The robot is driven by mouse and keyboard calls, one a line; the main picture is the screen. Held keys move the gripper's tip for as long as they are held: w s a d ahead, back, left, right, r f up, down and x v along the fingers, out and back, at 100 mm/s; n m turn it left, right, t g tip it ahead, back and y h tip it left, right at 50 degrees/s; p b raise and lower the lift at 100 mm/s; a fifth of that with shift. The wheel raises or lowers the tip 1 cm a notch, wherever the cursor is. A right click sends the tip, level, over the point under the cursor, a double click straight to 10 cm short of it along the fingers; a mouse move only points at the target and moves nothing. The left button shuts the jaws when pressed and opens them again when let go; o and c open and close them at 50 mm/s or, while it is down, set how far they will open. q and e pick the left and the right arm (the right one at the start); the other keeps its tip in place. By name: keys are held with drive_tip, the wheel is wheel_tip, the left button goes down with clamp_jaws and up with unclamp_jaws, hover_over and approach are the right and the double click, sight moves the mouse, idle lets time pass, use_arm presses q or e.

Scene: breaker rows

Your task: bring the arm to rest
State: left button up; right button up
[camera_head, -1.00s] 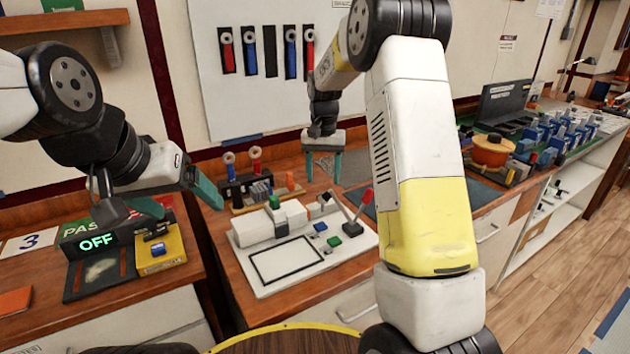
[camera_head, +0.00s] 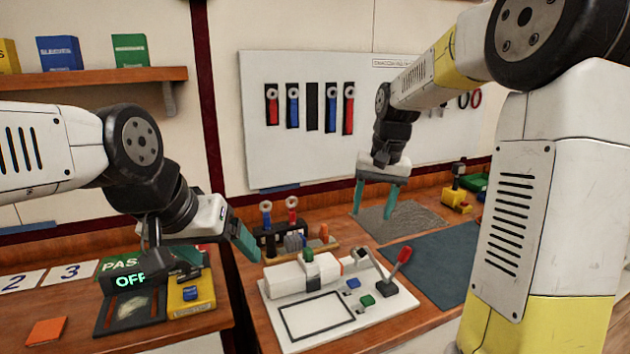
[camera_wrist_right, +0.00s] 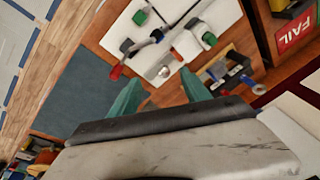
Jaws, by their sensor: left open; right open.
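My left gripper (camera_head: 204,248) is open at the left, above the display reading OFF and the yellow block. Its teal fingers are apart with nothing between them. My right gripper (camera_head: 375,200) is open and empty, its teal fingers pointing down over the grey mat, behind the white board. In the right wrist view its two teal fingers (camera_wrist_right: 160,97) are spread, with the white board beyond them. My right arm crosses the right side of the head view and hides part of the bench there.
A white board (camera_head: 390,312) with a red-knobbed lever (camera_head: 404,255) and green and blue blocks lies on the middle bench. The display (camera_head: 128,279) and yellow block (camera_head: 196,303) stand at left. A dark teal mat (camera_head: 432,268) is bare.

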drive_tip(key=s+r+n+t+y, duration=0.1)
drive_tip(key=s+r+n+t, duration=0.1)
drive_tip(key=s, duration=2)
drive_tip(key=shift+r+t, duration=0.5)
drive_tip(key=shift+t, duration=0.7)
